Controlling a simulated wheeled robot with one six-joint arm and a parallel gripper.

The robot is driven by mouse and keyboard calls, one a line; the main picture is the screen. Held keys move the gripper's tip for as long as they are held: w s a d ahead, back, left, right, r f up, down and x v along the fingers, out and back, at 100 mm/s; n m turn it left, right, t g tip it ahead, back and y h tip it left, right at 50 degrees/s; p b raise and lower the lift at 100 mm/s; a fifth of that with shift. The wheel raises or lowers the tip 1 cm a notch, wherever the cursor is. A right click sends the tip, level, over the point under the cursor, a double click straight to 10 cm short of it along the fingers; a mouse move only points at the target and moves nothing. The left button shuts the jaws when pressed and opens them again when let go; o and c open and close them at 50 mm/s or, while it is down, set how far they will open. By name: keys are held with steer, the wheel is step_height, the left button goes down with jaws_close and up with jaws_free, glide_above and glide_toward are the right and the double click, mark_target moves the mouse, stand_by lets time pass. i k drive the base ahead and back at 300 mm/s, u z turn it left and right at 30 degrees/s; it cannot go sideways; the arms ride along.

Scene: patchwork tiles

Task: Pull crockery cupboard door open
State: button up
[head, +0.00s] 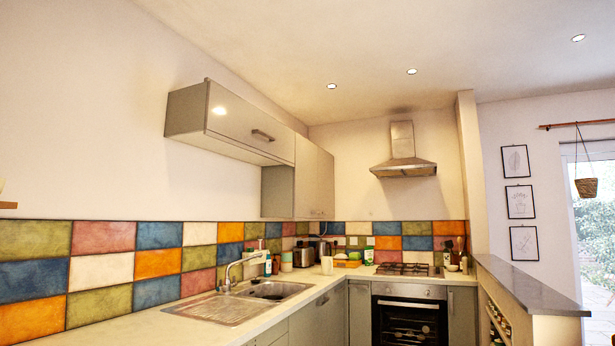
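Two grey wall cupboards hang above the tiled splashback in the head view. The nearer, wide cupboard (237,118) has a flat front with a bar handle (263,135) near its lower edge, and its front looks shut. The taller cupboard (313,178) beyond it reaches lower, with small handles (318,212) near its bottom edge; its doors look shut. Grey base cupboards (328,318) are partly in view under the worktop. No label or visible crockery shows which one is the crockery cupboard. My gripper is not in view.
The worktop (178,328) carries a steel sink (215,309) with a tall tap (238,268), a toaster (303,256) and several bottles. An oven (409,316) stands below the hob (402,269). A half-height wall (528,287) stands at right. The floor is out of view.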

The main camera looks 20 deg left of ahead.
mark_target(306, 170)
steer(key=u, duration=0.35)
steer(key=k, duration=0.4)
steer(key=u, duration=0.4)
steer(key=i, duration=2.2)
steer(key=z, duration=0.5)
steer(key=i, duration=3.45)
steer(key=u, duration=0.35)
steer(key=i, duration=1.65)
steer(key=u, duration=0.15)
